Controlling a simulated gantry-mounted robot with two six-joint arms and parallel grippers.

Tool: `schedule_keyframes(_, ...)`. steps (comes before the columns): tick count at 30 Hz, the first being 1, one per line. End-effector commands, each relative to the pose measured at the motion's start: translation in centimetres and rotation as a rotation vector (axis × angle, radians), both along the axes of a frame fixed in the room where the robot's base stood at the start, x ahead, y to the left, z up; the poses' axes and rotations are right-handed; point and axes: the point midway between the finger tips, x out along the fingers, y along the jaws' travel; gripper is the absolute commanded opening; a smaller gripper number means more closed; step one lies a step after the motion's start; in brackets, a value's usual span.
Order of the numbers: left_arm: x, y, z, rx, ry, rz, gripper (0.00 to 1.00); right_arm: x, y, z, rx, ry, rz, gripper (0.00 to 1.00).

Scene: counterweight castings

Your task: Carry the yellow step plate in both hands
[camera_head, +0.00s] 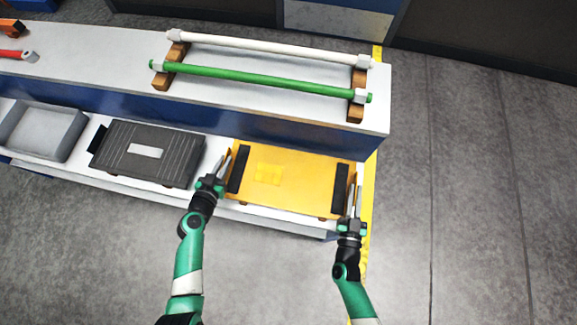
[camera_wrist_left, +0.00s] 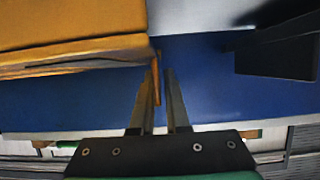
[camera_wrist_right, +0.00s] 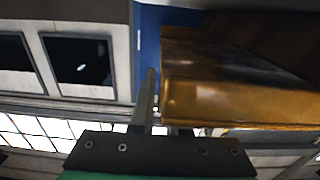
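The yellow step plate (camera_head: 300,178), with a dark strip near each end, lies flat on the white lower ledge at the right. My left gripper (camera_head: 222,168) is at its left end. In the left wrist view, the fingers (camera_wrist_left: 160,85) stand apart on either side of a thin yellow end flange, with a small gap at one finger. My right gripper (camera_head: 354,197) is at the plate's right end, fingers apart. In the right wrist view, one finger stands clear beside the yellow plate (camera_wrist_right: 235,95); the plate partly hides the other finger.
A dark ribbed case (camera_head: 150,165) and a grey tray (camera_head: 45,132) sit left on the same ledge. On the raised white top behind, a green bar (camera_head: 260,79) and a white bar (camera_head: 270,47) rest on wooden blocks. The floor in front and right is clear.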

Motion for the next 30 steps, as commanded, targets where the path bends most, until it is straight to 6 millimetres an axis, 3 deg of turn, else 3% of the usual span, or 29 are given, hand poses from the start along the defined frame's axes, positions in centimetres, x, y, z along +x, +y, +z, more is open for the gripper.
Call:
schedule_keyframes(1, 0.0, 0.0, 0.2, 0.000, -0.001, 0.000, 0.24, 0.0, 0.0, 0.2, 0.000, -0.001, 0.000, 0.24)
schedule_keyframes(3, 0.0, 0.0, 0.2, 0.000, -0.001, 0.000, 0.36, 0.0, 0.0, 0.2, 0.000, -0.001, 0.000, 0.36)
schedule_keyframes(12, -0.1, 0.0, 0.2, 0.000, 0.000, 0.000, 0.36, 0.0, 0.0, 0.2, 0.000, -0.001, 0.000, 0.36)
schedule_keyframes(17, -1.1, 0.2, 0.6, -0.001, -0.001, -0.001, 0.36, 0.0, 0.0, 0.2, 0.000, -0.001, 0.000, 0.36)
schedule_keyframes(30, -9.1, 1.9, 4.0, 0.000, 0.000, 0.003, 0.36, 0.0, 0.0, 0.2, 0.000, -0.001, 0.000, 0.36)
